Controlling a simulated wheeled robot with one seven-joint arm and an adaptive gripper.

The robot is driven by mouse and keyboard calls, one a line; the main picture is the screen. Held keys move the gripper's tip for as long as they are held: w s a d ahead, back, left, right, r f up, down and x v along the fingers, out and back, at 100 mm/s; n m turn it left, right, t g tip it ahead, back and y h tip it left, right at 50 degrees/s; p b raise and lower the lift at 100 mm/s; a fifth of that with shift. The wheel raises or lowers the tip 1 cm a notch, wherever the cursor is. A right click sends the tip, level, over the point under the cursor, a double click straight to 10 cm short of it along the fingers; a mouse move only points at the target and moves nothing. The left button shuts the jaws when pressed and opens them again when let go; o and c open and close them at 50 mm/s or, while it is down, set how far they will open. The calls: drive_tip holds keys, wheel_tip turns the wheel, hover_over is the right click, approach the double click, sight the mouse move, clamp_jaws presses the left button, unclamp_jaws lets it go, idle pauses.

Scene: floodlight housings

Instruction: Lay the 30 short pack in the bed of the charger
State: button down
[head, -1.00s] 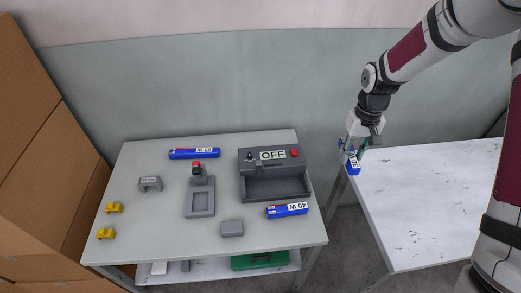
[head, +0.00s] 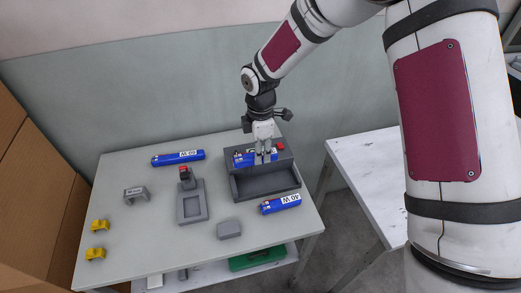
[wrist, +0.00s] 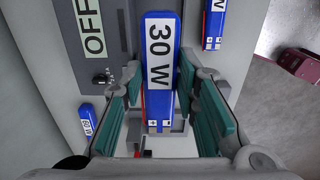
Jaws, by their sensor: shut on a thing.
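The blue pack labelled 30 W (wrist: 159,50) is between the teal finger pads of my gripper (wrist: 165,108) in the wrist view. In the head view the pack (head: 241,159) lies roughly level in my gripper (head: 265,157), over the back part of the grey box (head: 282,186), which I take for the charger. Its long open bed (head: 266,184) faces the front and looks empty. The OFF label (wrist: 91,28) shows in the wrist view. The exact gap between pack and box cannot be told.
A 40 W pack (head: 281,204) lies right in front of the box, and a 60 W pack (head: 178,158) at the back left. A grey fixture with a red top (head: 193,206), a grey block (head: 229,228), a grey bracket (head: 136,196) and yellow pieces (head: 98,226) stand around.

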drive_tip(key=shift+w+d+f+b, duration=0.1)
drive_tip(key=shift+f+b, duration=0.65)
drive_tip(key=shift+f, duration=0.85)
drive_tip(key=shift+f+b, duration=1.5)
drive_tip(key=shift+f, duration=1.9)
drive_tip(key=shift+f+b, duration=0.8)
drive_tip(key=shift+f, duration=0.7)
drive_tip(key=c, duration=1.2)
unclamp_jaws()
drive_tip(key=shift+r, duration=0.1)
